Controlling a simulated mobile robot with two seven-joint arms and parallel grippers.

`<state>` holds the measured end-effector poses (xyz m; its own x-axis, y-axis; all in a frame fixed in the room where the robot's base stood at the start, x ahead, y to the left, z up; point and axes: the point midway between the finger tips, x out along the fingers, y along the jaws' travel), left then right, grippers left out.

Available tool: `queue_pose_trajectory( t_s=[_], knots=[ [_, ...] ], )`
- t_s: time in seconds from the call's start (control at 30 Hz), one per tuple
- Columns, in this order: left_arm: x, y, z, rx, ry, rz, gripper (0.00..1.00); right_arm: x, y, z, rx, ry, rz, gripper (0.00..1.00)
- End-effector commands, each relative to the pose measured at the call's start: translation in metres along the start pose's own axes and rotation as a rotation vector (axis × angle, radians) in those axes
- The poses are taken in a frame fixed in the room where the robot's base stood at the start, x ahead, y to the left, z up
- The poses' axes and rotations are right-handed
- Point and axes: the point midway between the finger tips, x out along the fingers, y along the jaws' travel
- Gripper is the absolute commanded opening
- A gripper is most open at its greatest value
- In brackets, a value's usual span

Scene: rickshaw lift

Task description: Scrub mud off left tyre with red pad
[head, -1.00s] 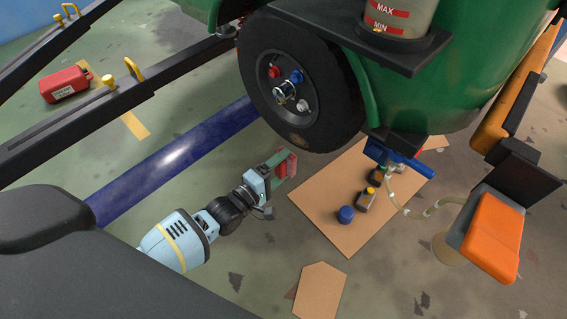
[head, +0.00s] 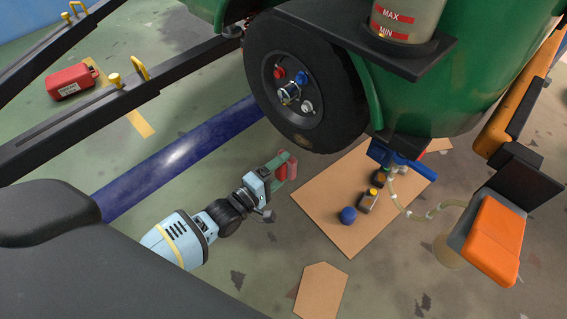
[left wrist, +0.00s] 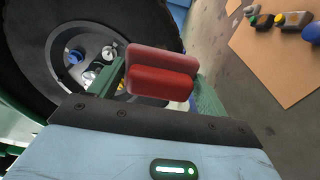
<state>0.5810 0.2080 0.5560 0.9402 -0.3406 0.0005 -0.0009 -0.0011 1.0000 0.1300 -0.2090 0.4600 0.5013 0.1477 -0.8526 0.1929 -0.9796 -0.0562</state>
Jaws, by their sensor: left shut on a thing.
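The left tyre (head: 342,107) is a black wheel on the green rickshaw, with a dark grey hub that has red, blue and metal fittings. A small brownish patch of mud (head: 303,138) shows low on its side. My left gripper (head: 281,167) is shut on the red pad (head: 291,169), just below the tyre and apart from it in the head view. In the left wrist view the red pad (left wrist: 161,72) sits between the green fingers, with the tyre (left wrist: 30,50) behind it at the left. My right gripper is not in view.
A blue tube (head: 175,160) and black bars cross the left. A red can (head: 72,81) stands far left. An orange block (head: 494,238) is at right.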

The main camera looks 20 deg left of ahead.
Motion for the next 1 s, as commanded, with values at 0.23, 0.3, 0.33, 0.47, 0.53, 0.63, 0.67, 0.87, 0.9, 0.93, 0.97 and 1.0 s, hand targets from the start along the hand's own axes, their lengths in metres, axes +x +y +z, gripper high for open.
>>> queue_pose_trajectory(
  t_s=[0.23,0.3,0.33,0.47,0.53,0.63,0.67,0.87,0.9,0.93,0.97,1.0],
  knots=[
    [0.027,-0.002,0.001,-0.002,-0.001,0.002,0.58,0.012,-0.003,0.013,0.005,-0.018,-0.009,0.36],
    [0.034,-0.002,0.001,0.000,-0.002,0.001,0.58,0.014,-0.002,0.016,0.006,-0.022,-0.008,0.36],
    [0.037,-0.002,0.001,0.000,-0.002,0.001,0.58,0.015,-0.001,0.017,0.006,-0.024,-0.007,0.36],
    [0.049,-0.002,0.001,-0.001,-0.002,0.001,0.58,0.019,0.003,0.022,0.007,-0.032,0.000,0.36],
    [0.055,-0.001,0.002,-0.001,-0.002,0.001,0.58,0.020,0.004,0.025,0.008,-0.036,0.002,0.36],
    [0.061,-0.001,0.001,-0.001,-0.002,0.001,0.58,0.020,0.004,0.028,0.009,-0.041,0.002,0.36],
    [0.062,-0.001,0.001,-0.001,-0.002,0.001,0.58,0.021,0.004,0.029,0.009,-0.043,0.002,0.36],
    [0.067,0.000,0.001,0.000,-0.003,0.000,0.58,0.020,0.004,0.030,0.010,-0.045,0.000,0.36],
    [0.067,0.000,0.001,0.000,-0.003,0.000,0.58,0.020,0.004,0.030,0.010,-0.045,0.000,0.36],
    [0.067,0.000,0.001,0.000,-0.003,0.000,0.58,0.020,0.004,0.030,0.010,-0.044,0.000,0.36],
    [0.067,0.001,0.001,0.000,-0.003,0.000,0.58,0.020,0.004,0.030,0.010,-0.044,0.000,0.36],
    [0.067,0.001,0.001,0.000,-0.003,0.000,0.58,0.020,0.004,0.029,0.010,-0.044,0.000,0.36]
  ],
)
